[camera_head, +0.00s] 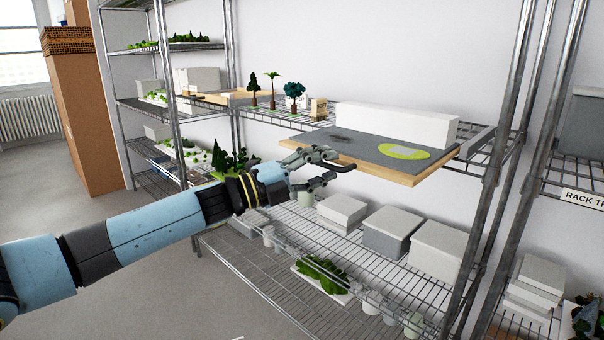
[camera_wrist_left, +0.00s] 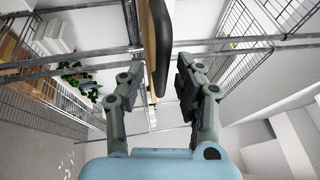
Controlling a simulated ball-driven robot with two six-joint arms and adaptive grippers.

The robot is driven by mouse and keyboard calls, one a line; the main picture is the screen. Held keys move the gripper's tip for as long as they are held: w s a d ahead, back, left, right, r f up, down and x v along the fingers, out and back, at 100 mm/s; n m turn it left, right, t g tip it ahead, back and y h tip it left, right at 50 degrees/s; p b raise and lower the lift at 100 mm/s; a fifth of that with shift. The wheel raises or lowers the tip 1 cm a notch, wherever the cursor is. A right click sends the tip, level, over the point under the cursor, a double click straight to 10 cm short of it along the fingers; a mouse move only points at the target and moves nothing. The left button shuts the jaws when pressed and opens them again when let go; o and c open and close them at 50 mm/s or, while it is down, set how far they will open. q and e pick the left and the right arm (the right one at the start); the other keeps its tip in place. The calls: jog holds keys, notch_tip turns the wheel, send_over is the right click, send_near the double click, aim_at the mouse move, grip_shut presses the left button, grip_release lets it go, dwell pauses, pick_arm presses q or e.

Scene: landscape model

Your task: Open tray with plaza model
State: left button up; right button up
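The tray with the plaza model (camera_head: 370,149) is on the middle shelf of the wire rack in the head view. It has a grey top, a pale wooden edge, a yellow-green patch and a long white block at the back. My left gripper (camera_head: 338,167) is at the tray's front left, with its fingers apart, one above the other. In the left wrist view, the tray's wooden and dark edge (camera_wrist_left: 158,45) reaches between the open fingers of my left gripper (camera_wrist_left: 160,75), with gaps visible on both sides. My right gripper is in neither view.
Model trees (camera_head: 271,90) stand left of the tray on the same shelf. White and grey boxes (camera_head: 388,230) and small cups stand on the shelf below. A metal rack post (camera_head: 500,150) rises right of the tray. Open floor (camera_head: 130,230) lies at the left.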

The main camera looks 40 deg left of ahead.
pick_arm(q)
jog(key=v, duration=1.1)
jog(key=shift+a, duration=0.15)
jog(key=shift+s, duration=0.1)
jog(key=s+f+n+g+y+b, duration=0.25)
jog(key=s+f+n+b, duration=0.2)
jog(key=f, duration=1.05)
jog(key=s+a+f+n+g+y+b, duration=0.1)
jog(key=s+f+n+y+b, duration=0.3)
jog(key=f, duration=1.2)
jog(key=s+f+n+g+y+b, duration=0.25)
jog(key=f+n, duration=0.35)
jog(key=f, duration=0.9)
jog(key=s+d+f+n+g+y+b, duration=0.1)
jog(key=s+d+f+n+g+b, duration=0.2)
jog(key=s+f, duration=0.65)
jog(key=s+d+f+n+g+b, duration=0.1)
jog(key=s+d+f+n+g, duration=0.15)
jog(key=s+d+f, duration=0.45)
jog(key=s+d+f+n+g, duration=0.1)
jog(key=s+f+n+g, duration=0.3)
jog(key=s+f, duration=0.4)
jog(key=s+g, duration=0.1)
jog(key=s, duration=0.6)
jog(key=shift+s, duration=0.15)
